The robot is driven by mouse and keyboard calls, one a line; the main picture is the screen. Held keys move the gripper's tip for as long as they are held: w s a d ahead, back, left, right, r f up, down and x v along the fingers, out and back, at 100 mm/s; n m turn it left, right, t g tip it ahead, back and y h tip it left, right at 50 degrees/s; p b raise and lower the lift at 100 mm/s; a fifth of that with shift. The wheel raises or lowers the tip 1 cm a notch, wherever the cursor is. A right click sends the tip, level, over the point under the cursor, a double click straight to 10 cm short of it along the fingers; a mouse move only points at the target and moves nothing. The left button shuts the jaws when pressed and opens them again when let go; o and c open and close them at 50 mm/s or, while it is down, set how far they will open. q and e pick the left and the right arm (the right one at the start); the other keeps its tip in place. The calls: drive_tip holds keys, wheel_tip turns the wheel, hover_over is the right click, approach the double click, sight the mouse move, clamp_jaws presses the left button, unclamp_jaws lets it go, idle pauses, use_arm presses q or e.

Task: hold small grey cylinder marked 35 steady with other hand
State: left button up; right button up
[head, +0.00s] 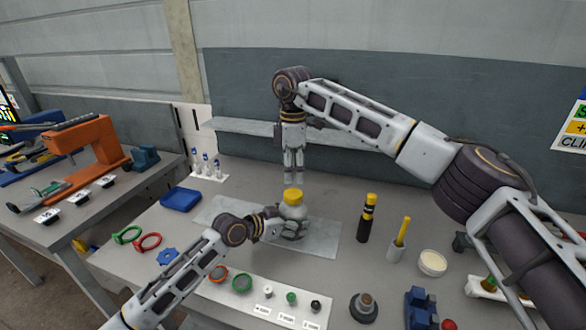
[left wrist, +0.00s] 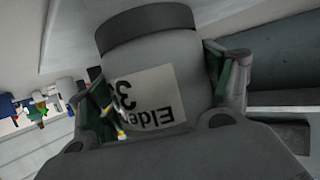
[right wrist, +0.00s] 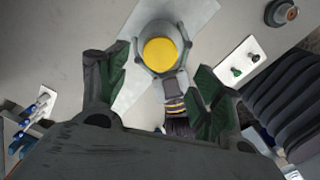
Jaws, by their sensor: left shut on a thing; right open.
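The small grey cylinder (head: 292,212) has a yellow top and stands upright on a pale metal plate (head: 318,238) on the bench. In the left wrist view the cylinder (left wrist: 160,60) shows a white label, upside down, with a partly hidden number starting with 3. My left gripper (head: 288,226) is shut around the cylinder's body from the side; its fingers show on both sides of it. My right gripper (head: 294,180) points down just above the yellow top, open and empty. In the right wrist view the yellow top (right wrist: 160,52) lies beyond the open fingers.
A black and yellow bottle (head: 367,218), a grey cup with a yellow-handled tool (head: 398,240) and a white bowl (head: 432,263) stand to the right. A blue tray (head: 181,199) and coloured rings (head: 147,243) lie left. A white strip with small knobs (head: 262,297) lies in front.

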sight(293, 193)
drive_tip(key=shift+f, duration=0.15)
drive_tip(key=shift+f, duration=3.9)
drive_tip(key=c, duration=1.1)
